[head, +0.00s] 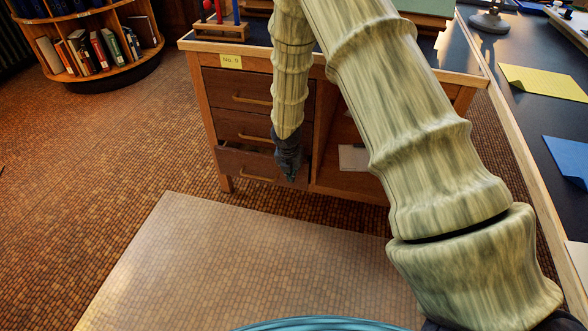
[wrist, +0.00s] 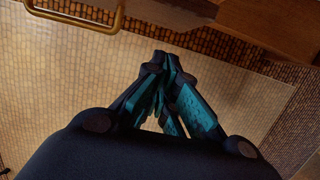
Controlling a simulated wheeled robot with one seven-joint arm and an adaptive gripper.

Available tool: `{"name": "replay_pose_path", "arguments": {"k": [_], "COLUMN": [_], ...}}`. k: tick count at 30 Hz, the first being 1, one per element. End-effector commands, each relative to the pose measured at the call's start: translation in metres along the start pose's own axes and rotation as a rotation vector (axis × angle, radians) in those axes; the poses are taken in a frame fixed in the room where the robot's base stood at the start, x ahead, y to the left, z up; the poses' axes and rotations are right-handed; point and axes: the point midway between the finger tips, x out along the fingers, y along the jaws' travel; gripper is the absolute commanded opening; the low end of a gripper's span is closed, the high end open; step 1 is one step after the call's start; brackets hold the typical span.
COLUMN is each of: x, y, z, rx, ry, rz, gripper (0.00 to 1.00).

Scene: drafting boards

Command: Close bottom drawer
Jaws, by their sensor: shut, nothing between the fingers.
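The bottom drawer (head: 232,163) is the lowest of three wooden drawers on the left of the desk in the head view. It stands out from the desk front, with a strip of its inside showing above its front. Its brass handle (head: 258,180) is low on the front. My gripper (head: 290,178) points down at the right end of this drawer and hides part of it. In the wrist view my gripper (wrist: 166,62) has its fingers together and empty. A brass handle (wrist: 80,22) shows there at upper left, apart from the fingers. Contact with the drawer cannot be told.
The top drawer (head: 232,88) and middle drawer (head: 232,124) look closed. An open shelf bay with papers (head: 353,158) is right of the drawers. A clear floor mat (head: 200,250) lies in front. A round bookcase (head: 95,50) stands at far left. A long table (head: 530,110) runs along the right.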

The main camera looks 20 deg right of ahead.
Motion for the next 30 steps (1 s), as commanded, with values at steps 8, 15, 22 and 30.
{"name": "replay_pose_path", "arguments": {"k": [8,15,22,30], "x": [-0.056,-0.08,-0.069,-0.021], "y": [0.002,0.001,0.017,0.093], "z": [0.001,0.001,-0.011,-0.048], "rx": [-0.001,-0.001,0.033,0.216], "ry": [-0.001,-0.001,0.011,0.029], "rz": [0.003,0.002,0.059,0.346], "gripper": [0.0,0.0,0.0,0.0]}}
